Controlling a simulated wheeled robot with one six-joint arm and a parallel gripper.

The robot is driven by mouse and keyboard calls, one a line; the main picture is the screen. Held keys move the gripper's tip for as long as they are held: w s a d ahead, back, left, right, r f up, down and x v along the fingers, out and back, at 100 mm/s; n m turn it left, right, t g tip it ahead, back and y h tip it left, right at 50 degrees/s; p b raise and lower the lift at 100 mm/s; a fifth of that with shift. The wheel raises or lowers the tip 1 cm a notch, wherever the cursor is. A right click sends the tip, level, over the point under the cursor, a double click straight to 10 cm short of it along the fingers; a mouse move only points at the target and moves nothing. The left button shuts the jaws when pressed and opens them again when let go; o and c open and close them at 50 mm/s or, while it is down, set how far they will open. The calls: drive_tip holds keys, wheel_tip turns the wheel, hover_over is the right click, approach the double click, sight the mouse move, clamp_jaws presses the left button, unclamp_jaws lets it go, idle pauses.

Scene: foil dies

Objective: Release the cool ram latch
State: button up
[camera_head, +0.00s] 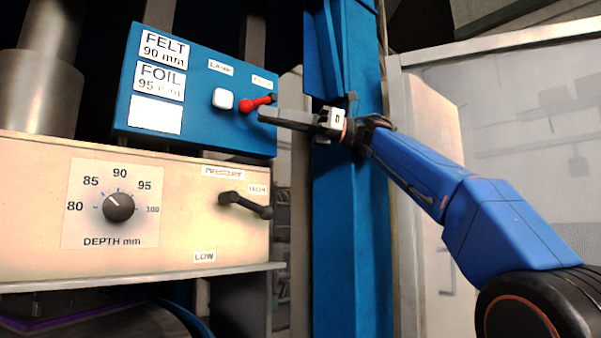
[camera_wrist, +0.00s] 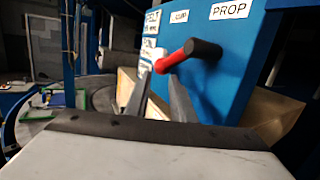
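A red lever with a black end (camera_head: 256,104) sticks out from the right of the blue panel (camera_head: 195,120). In the wrist view the red lever (camera_wrist: 173,60) is beneath a label reading PROP. No label that I can read says ram latch, so I cannot tell which part that is. My gripper (camera_head: 266,117) is just right of and below the red lever in the head view. In the wrist view my gripper (camera_wrist: 160,76) has its two fingers apart, with the lever's red end at the fingertips. I cannot tell whether they touch.
A white button (camera_head: 222,99) sits left of the lever. Below, a cream panel (camera_head: 50,200) carries a depth dial (camera_head: 119,207) and a black handle (camera_head: 245,203) above a LOW label. A blue column (camera_head: 350,240) stands behind my arm.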

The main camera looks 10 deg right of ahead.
drive_tip(key=s+d+f, duration=0.2)
drive_tip(key=f, duration=0.4)
drive_tip(key=s+d+f, duration=0.3)
drive_tip(key=f, duration=0.4)
drive_tip(key=shift+s+d+f, duration=0.25)
drive_tip(key=shift+s+d, duration=0.05)
drive_tip(key=shift+d, duration=0.05)
idle(1.3)
drive_tip(key=m+t+y, duration=0.6)
drive_tip(key=m+t, duration=0.1)
drive_tip(key=m, duration=0.4)
approach(255, 103)
drive_tip(key=x, duration=0.7)
drive_tip(key=w+x, duration=0.1)
drive_tip(key=x, duration=0.2)
drive_tip(key=shift+w+r, duration=0.1)
drive_tip(key=shift+r, duration=0.2)
clamp_jaws()
